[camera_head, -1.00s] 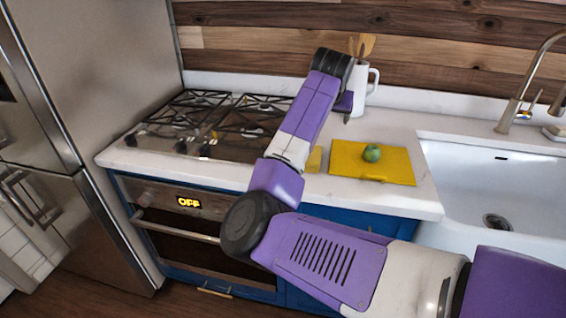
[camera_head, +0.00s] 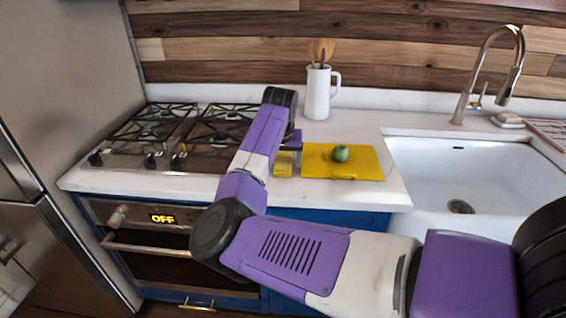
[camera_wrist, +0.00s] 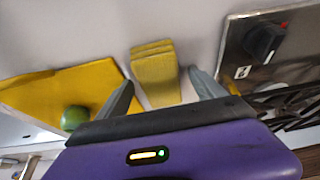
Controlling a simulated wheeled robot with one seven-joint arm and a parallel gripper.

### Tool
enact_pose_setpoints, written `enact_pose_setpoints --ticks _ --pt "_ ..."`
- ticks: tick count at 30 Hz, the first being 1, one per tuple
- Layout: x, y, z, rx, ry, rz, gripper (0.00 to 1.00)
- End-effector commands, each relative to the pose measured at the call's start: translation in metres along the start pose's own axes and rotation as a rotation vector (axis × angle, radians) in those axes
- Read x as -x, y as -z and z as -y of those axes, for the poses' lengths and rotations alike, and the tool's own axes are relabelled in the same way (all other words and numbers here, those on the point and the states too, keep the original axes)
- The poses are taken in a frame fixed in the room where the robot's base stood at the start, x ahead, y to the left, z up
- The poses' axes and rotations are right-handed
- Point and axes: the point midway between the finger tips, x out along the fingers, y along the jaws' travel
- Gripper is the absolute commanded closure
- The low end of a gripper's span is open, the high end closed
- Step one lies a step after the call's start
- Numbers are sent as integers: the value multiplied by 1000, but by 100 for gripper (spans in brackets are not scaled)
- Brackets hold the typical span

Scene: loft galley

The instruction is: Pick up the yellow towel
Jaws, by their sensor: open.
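The yellow towel (camera_head: 284,164) lies folded on the white counter, just left of a yellow board. In the wrist view the towel (camera_wrist: 155,70) shows as a small layered stack, framed between my fingertips. My gripper (camera_wrist: 160,80) is open and empty, with one grey finger on each side of the towel in the picture. I cannot tell the height of the fingers above it. In the head view my arm hides most of the gripper and part of the counter behind it.
The yellow board (camera_head: 318,170) carries a green fruit (camera_head: 341,153). A white pitcher with wooden utensils (camera_head: 317,95) stands behind. The gas stove (camera_head: 185,140) is on the left, the white sink (camera_head: 440,175) on the right. A stove knob (camera_wrist: 263,42) shows near my gripper.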

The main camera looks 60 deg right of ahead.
Motion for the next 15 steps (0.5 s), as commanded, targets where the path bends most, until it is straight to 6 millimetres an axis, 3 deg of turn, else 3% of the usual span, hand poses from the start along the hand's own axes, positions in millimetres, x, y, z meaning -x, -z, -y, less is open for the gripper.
enact_pose_setpoints --ticks 10,15 --pt "-8 0 0 0 0 -1 24" --pt "-8 0 0 0 0 -2 57"
